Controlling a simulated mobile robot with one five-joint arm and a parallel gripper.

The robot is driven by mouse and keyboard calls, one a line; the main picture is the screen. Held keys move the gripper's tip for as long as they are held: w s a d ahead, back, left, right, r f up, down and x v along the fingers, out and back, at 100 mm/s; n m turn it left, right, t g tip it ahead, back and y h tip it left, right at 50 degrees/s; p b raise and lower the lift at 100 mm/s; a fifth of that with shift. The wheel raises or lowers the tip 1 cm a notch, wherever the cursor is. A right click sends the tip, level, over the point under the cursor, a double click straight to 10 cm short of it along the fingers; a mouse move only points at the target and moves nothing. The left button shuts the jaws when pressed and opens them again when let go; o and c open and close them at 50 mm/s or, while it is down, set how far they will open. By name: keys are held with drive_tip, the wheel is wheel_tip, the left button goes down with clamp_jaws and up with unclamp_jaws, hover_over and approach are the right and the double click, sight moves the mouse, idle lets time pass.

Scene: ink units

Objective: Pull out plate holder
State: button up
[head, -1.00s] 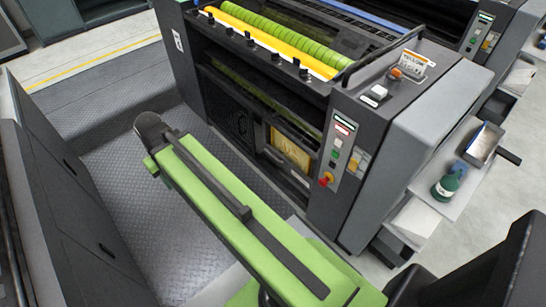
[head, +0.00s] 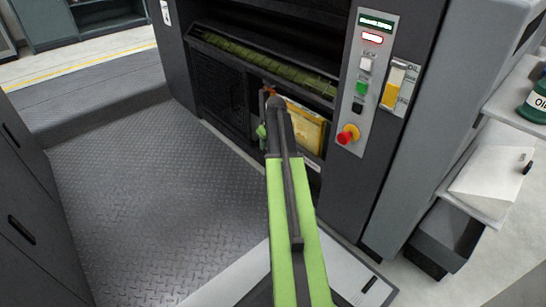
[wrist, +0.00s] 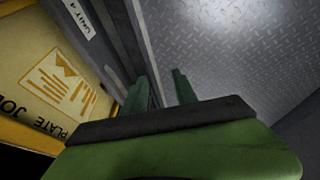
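The plate holder (head: 306,130) is a yellow panel in a low opening of the dark machine, to the right of my arm's end in the head view. In the wrist view the plate holder (wrist: 45,80) fills the left side, with an orange printed mark and upside-down lettering starting "PLATE JO". My gripper (wrist: 160,88) shows two green fingers standing apart, with nothing seen held between them. The fingers are to the right of the yellow panel, close to a dark frame edge. In the head view my arm hides most of the gripper and the panel's left part.
A control panel (head: 365,85) with a red-and-yellow knob is on the machine's right column. The patterned metal floor (head: 150,190) left of my arm is clear. A dark cabinet (head: 30,220) stands at left.

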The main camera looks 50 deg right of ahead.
drive_tip(key=s+d+f+b, duration=0.2)
drive_tip(key=d+f+b, duration=0.1)
drive_tip(key=d+f, duration=0.35)
drive_tip(key=shift+h, duration=0.3)
drive_tip(key=w+d, duration=0.2)
drive_tip(key=w, duration=0.1)
drive_tip(key=w+d, duration=0.2)
drive_tip(key=w, duration=0.2)
drive_tip(key=w+d, duration=0.2)
drive_tip(key=w, duration=0.1)
drive_tip(key=shift+w+d+r+b, duration=0.15)
drive_tip(key=shift+w+d+b, duration=0.05)
drive_tip(key=shift+w+b, duration=0.15)
drive_tip(key=shift+f, duration=0.25)
clamp_jaws()
